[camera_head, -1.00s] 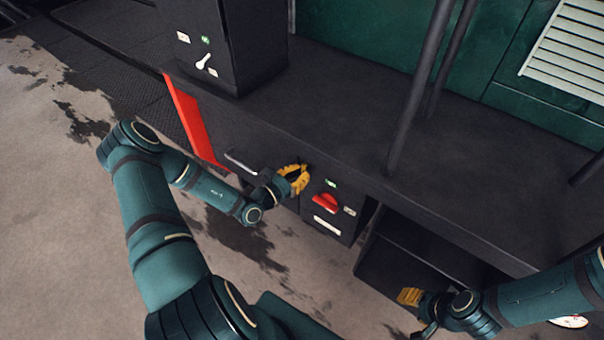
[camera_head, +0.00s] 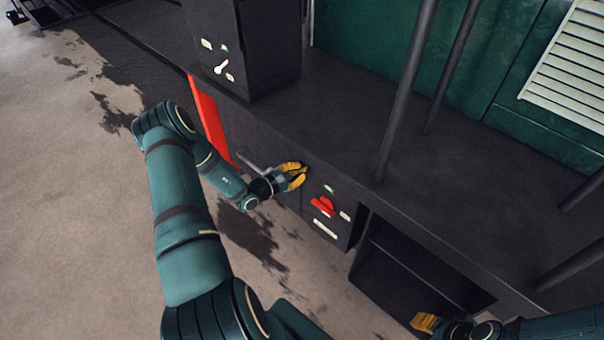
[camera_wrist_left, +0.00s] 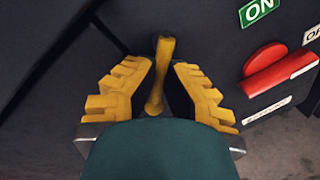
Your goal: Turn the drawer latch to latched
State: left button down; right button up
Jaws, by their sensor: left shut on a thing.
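The drawer latch is a slim yellow lever (camera_wrist_left: 160,75), seen in the left wrist view between the fingers. It stands nearly upright in that picture. My left gripper (camera_head: 303,174) is at the dark cabinet front, right of the drawer's grey bar handle (camera_head: 250,161). The lever is hidden by the fingers in the head view. My right gripper (camera_head: 424,322) is low at the bottom edge, away from the latch, its fingers partly hidden.
A red rotary switch (camera_head: 322,206) with a green ON label (camera_wrist_left: 259,11) sits just right of the latch. A box with a white lever (camera_head: 220,66) stands on the counter (camera_head: 340,120). An open compartment (camera_head: 415,270) lies at the lower right. Thin posts rise from the counter.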

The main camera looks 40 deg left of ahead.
pick_arm(q)
jog(key=m, duration=0.2)
jog(key=r+m+y+p, duration=0.1)
jog(key=m, duration=0.1)
jog(key=shift+w+a+r, duration=0.15)
jog(key=shift+a, duration=0.05)
jog(key=shift+a+r+m+y, duration=0.1)
jog(key=shift+r+m+y, duration=0.2)
jog(key=shift+m, duration=0.6)
jog(key=shift+r+m+y, duration=0.2)
jog(key=shift+m+y, duration=0.1)
jog(key=shift+m, duration=0.6)
jog(key=c, duration=1)
grip_release()
jog(key=shift+s+a, duration=0.1)
jog(key=shift+s, duration=0.3)
jog(key=s+r, duration=0.2)
jog(key=s, duration=0.9)
jog(key=shift+a, duration=0.35)
